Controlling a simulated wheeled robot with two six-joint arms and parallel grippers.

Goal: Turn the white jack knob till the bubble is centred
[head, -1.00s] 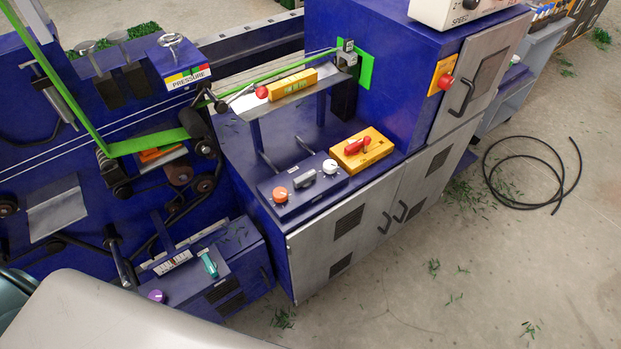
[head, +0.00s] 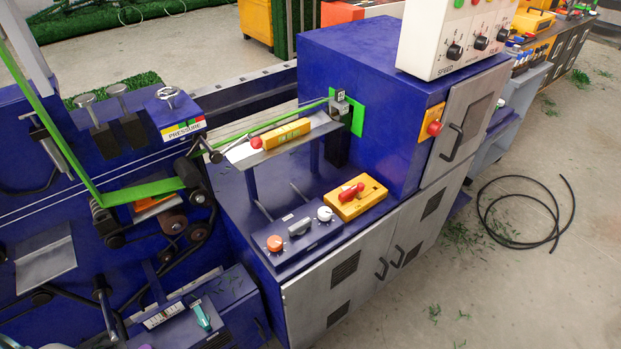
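The white jack knob (head: 325,214) sits on the right end of a dark blue control block (head: 298,236) on the machine's lower deck. An orange knob (head: 275,243) and a grey lever-like knob (head: 299,227) are on the same block. A yellow spirit level (head: 281,134) with a red end lies on the grey metal plate (head: 240,152) above; its vials look green, but the bubble is too small to make out.
A yellow box with a red switch (head: 357,197) stands close to the right of the white knob. The blue cabinet (head: 365,110) rises behind it. A green strip (head: 150,190) runs to the plate. A black cable coil (head: 525,213) lies on the floor at right.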

